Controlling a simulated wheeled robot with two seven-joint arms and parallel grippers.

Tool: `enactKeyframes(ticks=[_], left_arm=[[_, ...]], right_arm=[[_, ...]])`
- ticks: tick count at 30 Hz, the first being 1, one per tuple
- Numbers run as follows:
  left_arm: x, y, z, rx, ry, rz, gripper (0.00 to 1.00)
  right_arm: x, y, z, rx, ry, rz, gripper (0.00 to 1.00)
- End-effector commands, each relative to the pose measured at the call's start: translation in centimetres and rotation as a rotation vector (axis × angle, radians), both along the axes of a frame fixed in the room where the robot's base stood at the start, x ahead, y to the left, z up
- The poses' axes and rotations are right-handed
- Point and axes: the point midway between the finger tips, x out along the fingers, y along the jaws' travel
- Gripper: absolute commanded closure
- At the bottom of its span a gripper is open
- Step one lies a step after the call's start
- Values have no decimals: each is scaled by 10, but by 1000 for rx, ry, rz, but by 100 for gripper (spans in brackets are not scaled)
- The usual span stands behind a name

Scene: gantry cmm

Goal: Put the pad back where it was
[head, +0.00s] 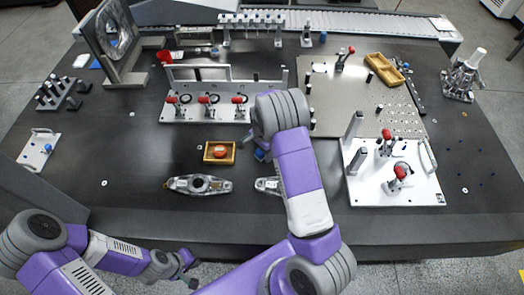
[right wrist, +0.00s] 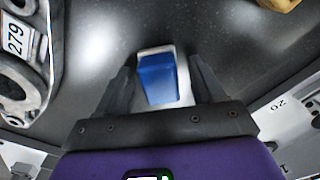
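A small block with a blue top and a pale lower edge, which looks like the pad (right wrist: 158,78), lies on the dark table. In the right wrist view it sits between the two fingers of my right gripper (right wrist: 162,75), with a gap on each side. The gripper is open; whether the fingertips reach down around it I cannot tell. In the head view a bit of blue (head: 260,155) shows beside my right wrist, which hides most of that spot. My left gripper (head: 187,269) is low at the front left, away from the objects; its fingers are too small to read.
A wooden tray (head: 207,159) with an orange-red item is left of my right wrist. Metal castings (head: 200,185) lie in front, one partly hidden by my arm. A white fixture with red clamps (head: 200,117) is behind; another plate (head: 420,190) is right. The front-left table is clear.

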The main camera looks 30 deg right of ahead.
Motion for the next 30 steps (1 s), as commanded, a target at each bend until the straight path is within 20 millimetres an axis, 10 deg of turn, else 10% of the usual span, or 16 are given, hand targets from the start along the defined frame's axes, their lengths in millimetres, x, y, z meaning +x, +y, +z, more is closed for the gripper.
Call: enactKeyframes(ticks=[10, 30], left_arm=[[0, 0, 4, 0, 0, 0, 100], [0, 0, 32, 0, 0, 0, 100]], right_arm=[[1, 0, 10, -1, -2, 0, 32], [0, 1, 122, 0, 0, 0, 32]])
